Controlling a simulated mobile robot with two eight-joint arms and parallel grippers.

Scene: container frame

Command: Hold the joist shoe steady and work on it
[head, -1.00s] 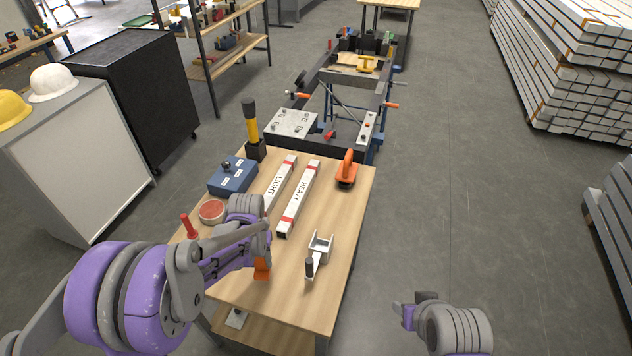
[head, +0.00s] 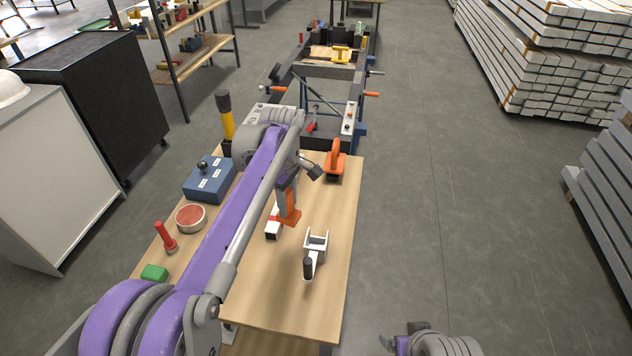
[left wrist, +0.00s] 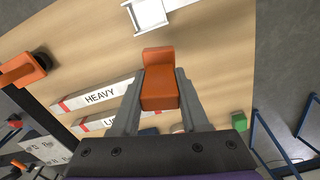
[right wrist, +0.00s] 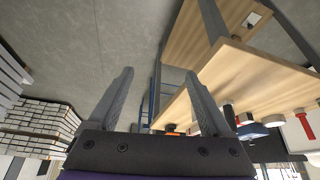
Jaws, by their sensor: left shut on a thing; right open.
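A pale U-shaped metal bracket (head: 316,244), which looks like the joist shoe, sits on the wooden table; a dark-tipped handle (head: 308,268) shows at its near side. It also shows at the top of the left wrist view (left wrist: 150,14). My left gripper (head: 289,190) is shut on an orange block (head: 288,210), also clear between its fingers in the left wrist view (left wrist: 159,88). The block is apart from the bracket, behind and left of it. My right gripper (right wrist: 160,98) is open and empty, off the table's right side.
Bars marked HEAVY (left wrist: 100,96) and LIGHT (left wrist: 95,123) lie on the table, largely hidden by my left arm in the head view. An orange-handled tool (head: 334,162), blue box (head: 208,182), round red-topped tin (head: 190,217) and green block (head: 154,273) stand around. The near right tabletop is clear.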

